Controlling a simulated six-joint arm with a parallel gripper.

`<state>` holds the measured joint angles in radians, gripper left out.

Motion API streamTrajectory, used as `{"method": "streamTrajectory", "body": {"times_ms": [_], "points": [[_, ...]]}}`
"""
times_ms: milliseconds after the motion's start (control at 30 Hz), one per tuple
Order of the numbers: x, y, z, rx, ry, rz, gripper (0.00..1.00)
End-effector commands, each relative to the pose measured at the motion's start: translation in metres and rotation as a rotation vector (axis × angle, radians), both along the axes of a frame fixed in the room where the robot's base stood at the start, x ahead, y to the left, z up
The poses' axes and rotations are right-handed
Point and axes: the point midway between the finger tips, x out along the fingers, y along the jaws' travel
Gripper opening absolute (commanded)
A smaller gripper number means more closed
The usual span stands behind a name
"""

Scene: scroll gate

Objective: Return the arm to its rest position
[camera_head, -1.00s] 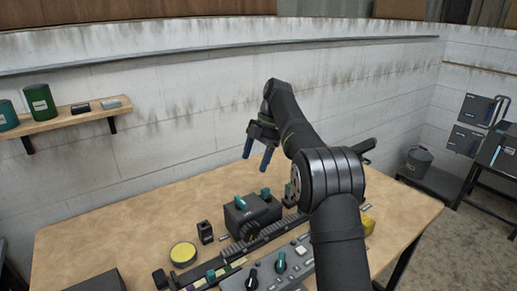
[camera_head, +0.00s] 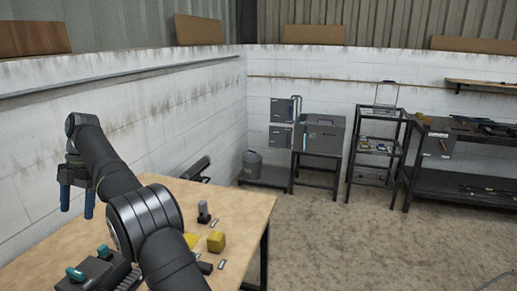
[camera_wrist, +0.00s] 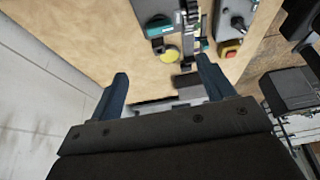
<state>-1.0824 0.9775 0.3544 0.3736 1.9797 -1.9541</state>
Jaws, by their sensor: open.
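My gripper (camera_head: 77,200) is at the left in the head view, above the back of the wooden table (camera_head: 244,205), near the white wall. Its two blue fingers point down, stand apart and hold nothing. In the wrist view my gripper (camera_wrist: 160,92) also shows spread fingers with an empty gap. Beyond them the tabletop carries a dark machine with a teal part (camera_wrist: 157,27), a yellow disc (camera_wrist: 169,55) and a grey panel (camera_wrist: 232,20). My arm hides part of the table in the head view.
A yellow block (camera_head: 216,241) and a small dark post (camera_head: 204,212) stand on the table's right part. A grey bin (camera_head: 252,163), a dark cabinet (camera_head: 320,135) and metal shelving (camera_head: 375,150) stand along the far wall. The floor to the right is open.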

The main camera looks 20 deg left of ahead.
Motion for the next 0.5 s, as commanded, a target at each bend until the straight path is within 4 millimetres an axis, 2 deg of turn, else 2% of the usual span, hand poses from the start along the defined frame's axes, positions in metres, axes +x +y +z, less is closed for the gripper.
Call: {"method": "streamTrajectory", "body": {"times_ms": [267,500], "points": [[-0.005,0.000,-0.011,-0.001,0.001,0.000,0.75],[-0.018,0.000,-0.041,-0.002,0.002,0.001,0.75]]}}
